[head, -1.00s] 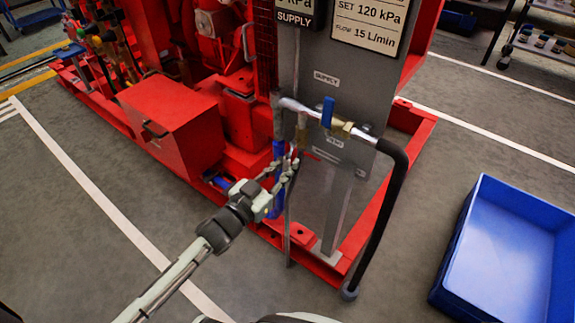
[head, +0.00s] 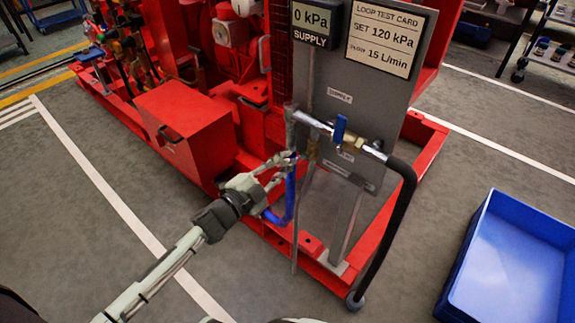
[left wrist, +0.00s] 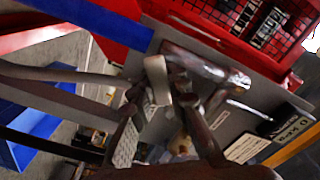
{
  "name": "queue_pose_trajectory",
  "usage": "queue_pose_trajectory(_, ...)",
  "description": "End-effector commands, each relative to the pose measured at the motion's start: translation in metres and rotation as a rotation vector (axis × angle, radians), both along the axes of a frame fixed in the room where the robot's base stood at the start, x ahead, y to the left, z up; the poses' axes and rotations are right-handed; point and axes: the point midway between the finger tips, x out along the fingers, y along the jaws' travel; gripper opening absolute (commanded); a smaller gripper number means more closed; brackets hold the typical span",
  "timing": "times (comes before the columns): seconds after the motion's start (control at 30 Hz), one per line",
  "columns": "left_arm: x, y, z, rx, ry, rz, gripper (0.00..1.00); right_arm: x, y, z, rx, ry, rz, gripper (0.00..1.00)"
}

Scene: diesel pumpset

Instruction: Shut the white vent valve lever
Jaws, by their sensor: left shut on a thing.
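The white vent valve lever shows in the left wrist view as a pale bar (left wrist: 157,78) between my finger ends; in the head view it is mostly hidden by my fingers. My left gripper (head: 289,160) is at the left edge of the grey panel (head: 362,170), just below the pipe's left end, and it also shows in the left wrist view (left wrist: 168,88). It is shut on the lever. My right gripper is not in view.
A blue-handled supply valve (head: 340,128) sits to the right on the pipe, with a black hose (head: 402,215) curving down from it. A blue tube (head: 290,195) hangs below my gripper. The red frame (head: 375,245) surrounds the panel foot. A blue crate (head: 510,255) stands at right.

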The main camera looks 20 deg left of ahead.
Motion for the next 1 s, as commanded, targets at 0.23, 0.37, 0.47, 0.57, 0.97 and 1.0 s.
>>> queue_pose_trajectory(0.23, 0.002, 0.007, 0.013, 0.217, -0.079, -0.001, 0.0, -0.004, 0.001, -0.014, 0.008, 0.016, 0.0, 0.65)
queue_pose_trajectory(0.37, 0.003, 0.009, 0.018, 0.319, -0.115, -0.001, 0.0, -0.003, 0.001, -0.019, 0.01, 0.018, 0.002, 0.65)
queue_pose_trajectory(0.47, 0.003, 0.01, 0.022, 0.386, -0.14, -0.001, 0.0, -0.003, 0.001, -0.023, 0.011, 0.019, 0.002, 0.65)
queue_pose_trajectory(0.57, 0.003, 0.01, 0.026, 0.445, -0.161, -0.001, 0.0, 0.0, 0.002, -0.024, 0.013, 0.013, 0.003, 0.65)
queue_pose_trajectory(0.97, 0.003, 0.011, 0.032, 0.562, -0.203, -0.001, 0.0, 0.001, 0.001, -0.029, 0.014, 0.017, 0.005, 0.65)
queue_pose_trajectory(1.0, 0.003, 0.011, 0.032, 0.566, -0.205, -0.001, 0.0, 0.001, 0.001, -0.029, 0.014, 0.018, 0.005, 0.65)
